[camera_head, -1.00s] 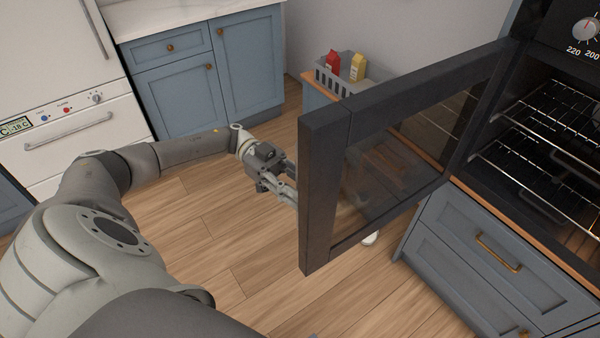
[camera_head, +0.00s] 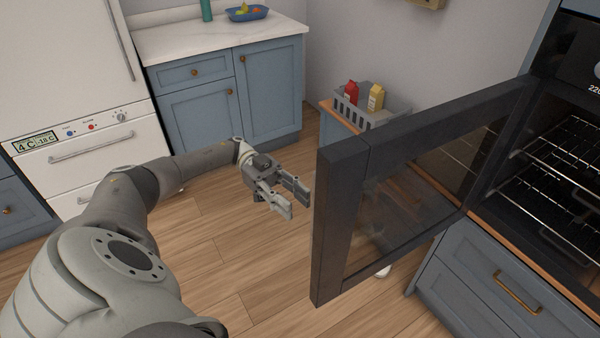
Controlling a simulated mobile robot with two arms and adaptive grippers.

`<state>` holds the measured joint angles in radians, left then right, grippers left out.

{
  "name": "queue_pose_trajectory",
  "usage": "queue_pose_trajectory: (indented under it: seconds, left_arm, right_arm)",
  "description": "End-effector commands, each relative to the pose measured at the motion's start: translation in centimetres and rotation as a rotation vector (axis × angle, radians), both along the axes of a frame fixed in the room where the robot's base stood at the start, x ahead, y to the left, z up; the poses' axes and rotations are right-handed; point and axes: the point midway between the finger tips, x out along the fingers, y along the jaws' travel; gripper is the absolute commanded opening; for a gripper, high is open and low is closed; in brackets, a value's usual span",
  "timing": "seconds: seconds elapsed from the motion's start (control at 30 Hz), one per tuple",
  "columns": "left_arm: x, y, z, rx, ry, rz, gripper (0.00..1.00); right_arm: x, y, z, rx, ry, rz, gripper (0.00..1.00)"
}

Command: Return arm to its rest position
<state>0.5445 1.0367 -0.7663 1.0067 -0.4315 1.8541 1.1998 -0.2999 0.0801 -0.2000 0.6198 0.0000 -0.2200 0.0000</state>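My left arm (camera_head: 110,205) comes in from the left and reaches forward over the floor. Its gripper (camera_head: 297,198) is open, with two fingers apart and nothing between them. It hangs just left of the free edge of the dark oven door (camera_head: 335,225), with a small gap showing between them in the picture. The oven door stands swung open, its glass pane facing me. My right gripper does not show.
The open oven (camera_head: 560,160) with wire racks is at the right, above a blue drawer (camera_head: 490,285). A grey basket (camera_head: 365,110) with red and yellow packages stands behind the door. A white fridge (camera_head: 75,75) and blue cabinets (camera_head: 200,110) stand at the back left.

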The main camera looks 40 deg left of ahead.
Motion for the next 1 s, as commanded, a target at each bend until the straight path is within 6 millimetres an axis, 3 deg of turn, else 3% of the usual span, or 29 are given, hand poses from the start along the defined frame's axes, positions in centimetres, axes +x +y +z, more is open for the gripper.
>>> queue_pose_trajectory:
  seconds: [0.67,0.77,0.87,1.0]
  left_arm:
    - [0.2,0.0,-0.3,-0.005,-0.003,0.011,0.36]
    - [1.5,-1.0,-1.7,-0.028,-0.025,0.081,0.36]
    - [4.1,-2.8,-4.7,-0.058,-0.064,0.235,0.36]
    - [8.2,-4.7,-11.1,-0.058,-0.101,0.549,0.36]
  right_arm:
    - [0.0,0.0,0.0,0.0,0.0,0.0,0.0]
    - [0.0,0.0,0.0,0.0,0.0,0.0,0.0]
    - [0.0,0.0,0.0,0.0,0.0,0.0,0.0]
    - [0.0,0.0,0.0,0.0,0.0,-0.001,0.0]
